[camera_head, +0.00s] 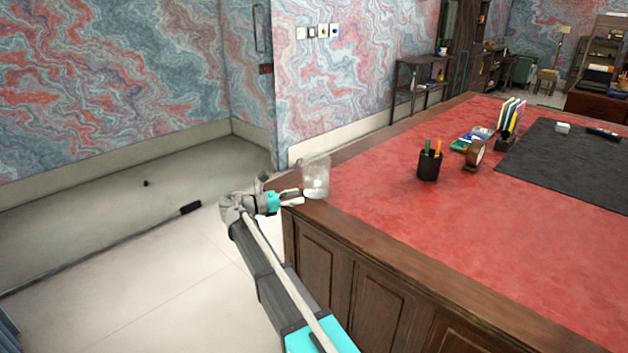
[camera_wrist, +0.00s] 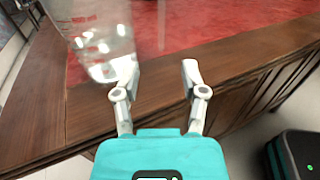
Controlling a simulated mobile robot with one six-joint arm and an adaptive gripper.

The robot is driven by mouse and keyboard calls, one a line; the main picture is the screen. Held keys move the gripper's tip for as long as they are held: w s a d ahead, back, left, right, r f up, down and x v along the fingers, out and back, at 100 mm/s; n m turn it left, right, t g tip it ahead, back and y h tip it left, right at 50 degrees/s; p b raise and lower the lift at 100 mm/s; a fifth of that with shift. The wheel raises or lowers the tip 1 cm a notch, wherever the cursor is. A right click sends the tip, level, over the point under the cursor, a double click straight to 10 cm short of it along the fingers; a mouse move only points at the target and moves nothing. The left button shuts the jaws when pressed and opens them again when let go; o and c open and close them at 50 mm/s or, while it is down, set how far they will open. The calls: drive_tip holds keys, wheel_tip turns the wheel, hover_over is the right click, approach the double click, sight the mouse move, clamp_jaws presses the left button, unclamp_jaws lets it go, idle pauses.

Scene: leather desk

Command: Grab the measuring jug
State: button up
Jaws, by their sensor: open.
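The measuring jug (camera_head: 316,177) is a clear, see-through vessel near the left corner of the red leather desk. It also shows in the wrist view (camera_wrist: 100,40), at the upper left, cut off by the top edge. My gripper (camera_head: 296,196) is at the desk's corner, right by the jug's lower left side. In the wrist view my gripper (camera_wrist: 160,72) has its two fingers spread with nothing between them. The left fingertip is close to the jug's base; I cannot tell whether they touch. The jug is left of the space between the fingers.
The desk (camera_head: 380,210) has a wooden rim. A black pen cup (camera_head: 429,165), a small clock (camera_head: 474,154), a file holder (camera_head: 507,135) and a dark mat (camera_head: 570,165) are farther right. The leather between jug and pen cup is clear.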

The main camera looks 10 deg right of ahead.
sight(325, 197)
drive_tip(key=shift+w+d, duration=0.2)
drive_tip(key=shift+d, duration=0.9)
drive_tip(key=shift+w+d, duration=0.2)
drive_tip(key=shift+d, duration=0.85)
drive_tip(key=shift+w+d, duration=0.2)
drive_tip(key=shift+d, duration=1.1)
drive_tip(key=shift+w+d, duration=0.15)
drive_tip(key=shift+d, duration=1.1)
clamp_jaws()
